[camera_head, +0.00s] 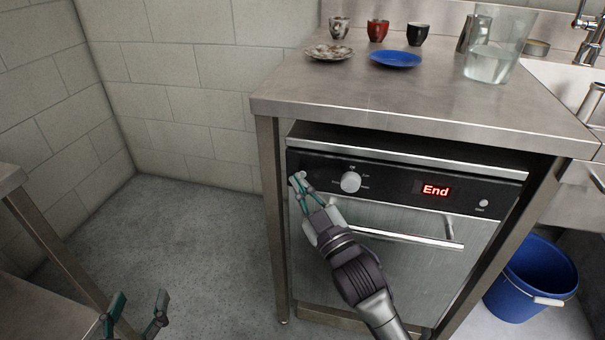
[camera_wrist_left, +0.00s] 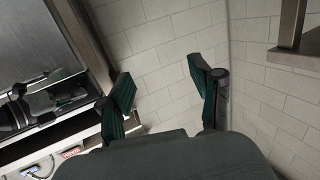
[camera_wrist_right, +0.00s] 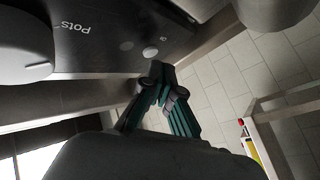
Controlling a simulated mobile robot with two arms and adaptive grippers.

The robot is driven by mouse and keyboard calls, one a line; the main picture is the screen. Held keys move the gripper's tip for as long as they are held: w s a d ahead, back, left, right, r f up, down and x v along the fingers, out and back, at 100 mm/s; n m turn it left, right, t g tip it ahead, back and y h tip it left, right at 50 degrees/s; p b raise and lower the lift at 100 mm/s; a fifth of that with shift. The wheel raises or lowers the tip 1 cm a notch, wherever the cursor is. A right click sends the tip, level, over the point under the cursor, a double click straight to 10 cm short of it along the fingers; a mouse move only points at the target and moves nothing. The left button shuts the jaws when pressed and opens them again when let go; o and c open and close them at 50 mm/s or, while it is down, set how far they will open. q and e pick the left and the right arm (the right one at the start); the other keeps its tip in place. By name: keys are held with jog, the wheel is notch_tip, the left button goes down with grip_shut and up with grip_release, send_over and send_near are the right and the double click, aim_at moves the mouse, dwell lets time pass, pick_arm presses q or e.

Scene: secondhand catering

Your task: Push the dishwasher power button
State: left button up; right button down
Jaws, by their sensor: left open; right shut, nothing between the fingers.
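The dishwasher (camera_head: 400,250) stands under a steel counter, with a black control panel (camera_head: 390,172) along its top. The panel carries a round dial (camera_head: 350,182), a red display reading "End" (camera_head: 434,190) and a small round button (camera_head: 483,203) at the far right. My right gripper (camera_head: 299,181) is shut and empty, its tips at the panel's left end. In the right wrist view a small round button (camera_wrist_right: 126,45) shows beside the fingertips (camera_wrist_right: 160,76); I cannot tell whether they touch the panel. My left gripper (camera_head: 137,312) is open and empty, low at the left.
A bar handle (camera_head: 405,238) crosses the dishwasher door below the panel. Cups, plates and a clear jug (camera_head: 497,50) stand on the counter (camera_head: 400,97). A blue bucket (camera_head: 530,280) is on the floor at right. A steel table (camera_head: 25,285) is at left.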

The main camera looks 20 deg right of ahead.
jog(key=shift+w+d+r, duration=0.2)
jog(key=shift+d+r, duration=0.25)
pick_arm(q)
jog(key=shift+s+a+f+g+y+p, duration=0.15)
jog(key=shift+f+g, duration=0.25)
jog(key=shift+f, duration=0.2)
jog(key=shift+w+a+f+g+y+p, duration=0.15)
jog(key=shift+f+g, duration=0.25)
jog(key=shift+f, duration=0.2)
pick_arm(e)
jog(key=shift+a+f, duration=0.1)
jog(key=shift+f, duration=0.05)
pick_arm(q)
jog(key=shift+s, duration=0.1)
jog(key=shift+s+a+f+g+y+p, duration=0.2)
jog(key=shift+s+f+g, duration=0.2)
jog(key=shift+f+g, duration=0.25)
jog(key=shift+s+a+f+g+y+p, duration=0.15)
jog(key=shift+s+f+g, duration=0.25)
jog(key=shift+f, duration=0.5)
jog(key=shift+s+a+f+g+y+p, duration=0.1)
jog(key=shift+s+f+g+y+p, duration=0.2)
jog(key=shift+f+g, duration=0.35)
pick_arm(e)
jog(key=shift+s+a+f, duration=0.2)
jog(key=shift+s+a, duration=0.5)
jog(key=shift+s, duration=0.3)
jog(key=shift+s+a+f, duration=0.15)
jog(key=shift+s+a, duration=0.55)
jog(key=shift+s, duration=0.3)
